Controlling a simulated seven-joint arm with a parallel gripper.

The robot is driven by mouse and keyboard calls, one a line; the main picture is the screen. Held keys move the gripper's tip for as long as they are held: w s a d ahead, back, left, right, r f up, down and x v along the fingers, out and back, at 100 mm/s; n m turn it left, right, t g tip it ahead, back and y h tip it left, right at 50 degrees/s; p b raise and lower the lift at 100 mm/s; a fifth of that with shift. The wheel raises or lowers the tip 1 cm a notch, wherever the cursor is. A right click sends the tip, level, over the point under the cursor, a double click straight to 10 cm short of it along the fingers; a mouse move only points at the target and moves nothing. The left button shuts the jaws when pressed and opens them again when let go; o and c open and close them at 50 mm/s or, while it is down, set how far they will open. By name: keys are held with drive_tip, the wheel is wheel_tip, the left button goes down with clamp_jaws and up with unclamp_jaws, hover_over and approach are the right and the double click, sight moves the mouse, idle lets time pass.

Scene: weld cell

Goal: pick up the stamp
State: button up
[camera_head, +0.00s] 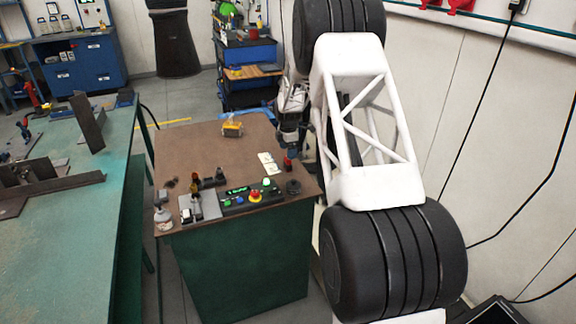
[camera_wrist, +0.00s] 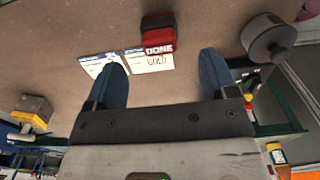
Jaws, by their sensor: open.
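The stamp (camera_wrist: 158,30) is a small red block with a dark top part and a white "DONE" label. In the wrist view it is just beyond my fingertips, near the middle. In the head view it shows as a small red thing (camera_head: 287,164) near the right edge of the brown-topped table (camera_head: 195,142). My gripper (camera_wrist: 163,72) is open, with its two blue fingers spread apart and nothing between them touching the stamp. In the head view my gripper (camera_head: 286,150) is close above the stamp, partly hidden by my arm.
Printed cards (camera_wrist: 150,61) lie beside the stamp. A dark round object (camera_head: 293,187) stands near it; a yellow box (camera_head: 232,128) is at the back. A control panel (camera_head: 250,197), small bottles and a white-labelled bottle (camera_head: 163,218) line the front. The table's middle is clear.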

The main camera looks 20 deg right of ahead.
sight(288, 163)
drive_tip(key=shift+f, duration=0.9)
drive_tip(key=shift+f, duration=2.6)
drive_tip(key=c, duration=1)
drive_tip(key=shift+r, duration=5)
